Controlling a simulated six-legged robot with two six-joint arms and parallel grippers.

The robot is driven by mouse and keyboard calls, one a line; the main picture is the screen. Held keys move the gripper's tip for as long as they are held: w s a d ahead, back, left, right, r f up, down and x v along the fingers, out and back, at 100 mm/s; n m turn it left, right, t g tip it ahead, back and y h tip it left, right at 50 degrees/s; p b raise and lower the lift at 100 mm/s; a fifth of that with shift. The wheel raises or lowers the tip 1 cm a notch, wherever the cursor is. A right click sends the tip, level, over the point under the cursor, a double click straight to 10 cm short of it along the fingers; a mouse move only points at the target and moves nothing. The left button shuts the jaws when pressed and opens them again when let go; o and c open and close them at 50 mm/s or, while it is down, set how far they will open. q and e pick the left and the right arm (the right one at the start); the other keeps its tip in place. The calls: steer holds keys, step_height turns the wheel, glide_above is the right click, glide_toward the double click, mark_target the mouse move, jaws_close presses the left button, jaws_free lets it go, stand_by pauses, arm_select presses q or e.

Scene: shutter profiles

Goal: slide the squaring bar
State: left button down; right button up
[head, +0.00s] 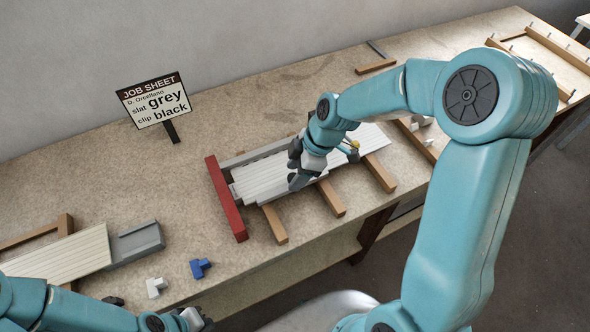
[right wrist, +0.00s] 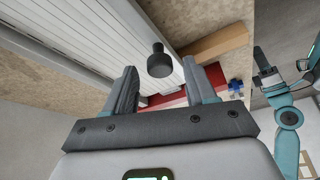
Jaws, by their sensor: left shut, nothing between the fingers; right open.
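The squaring bar looks to be the red bar (head: 226,198), lying across the left end of several pale slats (head: 262,180). Part of red shows in the right wrist view (right wrist: 177,101), beyond my fingers. My right gripper (head: 298,167) is open above the slats, just right of the red bar. In the right wrist view a black knob (right wrist: 160,60) stands between and beyond the open fingertips (right wrist: 165,77); I cannot tell what it is fixed to. My left gripper (head: 198,319) is shut and empty at the bottom edge, partly cut off.
Wooden supports (head: 330,198) lie under the slats, with a grey rail (head: 250,155) behind. A blue clip (head: 200,268) and white clip (head: 155,287) lie at front left, near cream slats (head: 65,258) and a grey block (head: 137,243). The job sheet (head: 153,100) stands behind.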

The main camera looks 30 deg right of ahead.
steer(key=shift+a+f, duration=0.1)
steer(key=shift+f, duration=0.2)
arm_select(q)
steer(key=shift+s+d+r, duration=0.1)
steer(key=shift+s, duration=0.05)
